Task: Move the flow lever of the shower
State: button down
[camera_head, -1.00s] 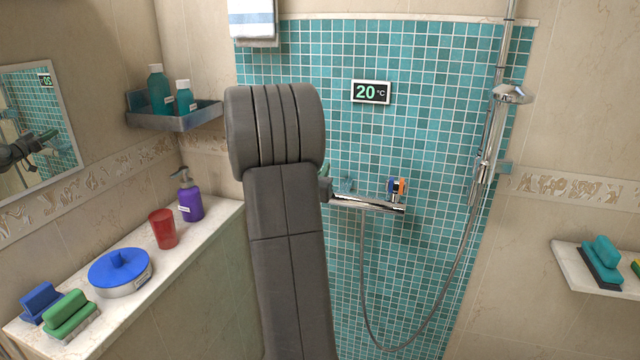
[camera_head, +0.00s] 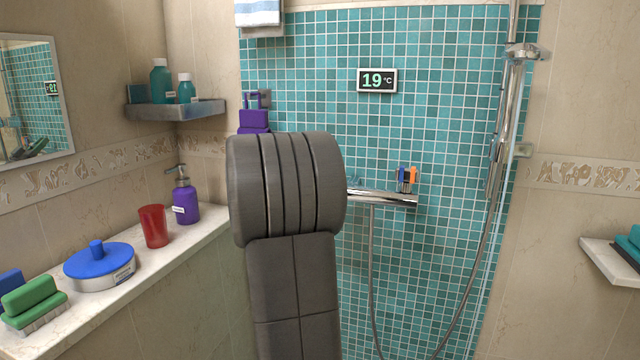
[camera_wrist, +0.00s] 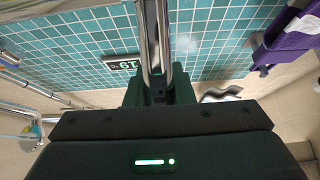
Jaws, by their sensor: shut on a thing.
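The shower's chrome mixer bar (camera_head: 388,198) is on the teal tiled wall in the head view, with a blue and orange piece (camera_head: 406,180) at its right end. My arm hides the bar's left part and my gripper there. In the wrist view my gripper (camera_wrist: 160,92) is shut on a shiny chrome bar-shaped piece (camera_wrist: 152,35), which appears to be the flow lever. The dark jaws hide its gripped end.
A display (camera_head: 377,80) on the tiles reads 19 °C. A hose hangs below the mixer, beside the riser rail (camera_head: 505,110). A purple caddy (camera_head: 254,118) is left of the mixer.

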jog(key=shift+s+f+t+b, duration=0.2)
jog(key=shift+t+b, duration=0.1)
jog(key=shift+b, duration=0.4)
jog(key=c, duration=1.2)
grip_release()
jog(key=shift+c, duration=0.2)
jog(key=b+v, duration=0.1)
jog(key=v, duration=1.2)
jog(key=shift+s+a+f, duration=0.2)
jog(key=shift+s+f, duration=0.05)
jog(key=shift+s, duration=0.05)
jog(key=p+x, duration=0.1)
jog(key=x, duration=1.3)
jog(key=shift+d+r, duration=0.1)
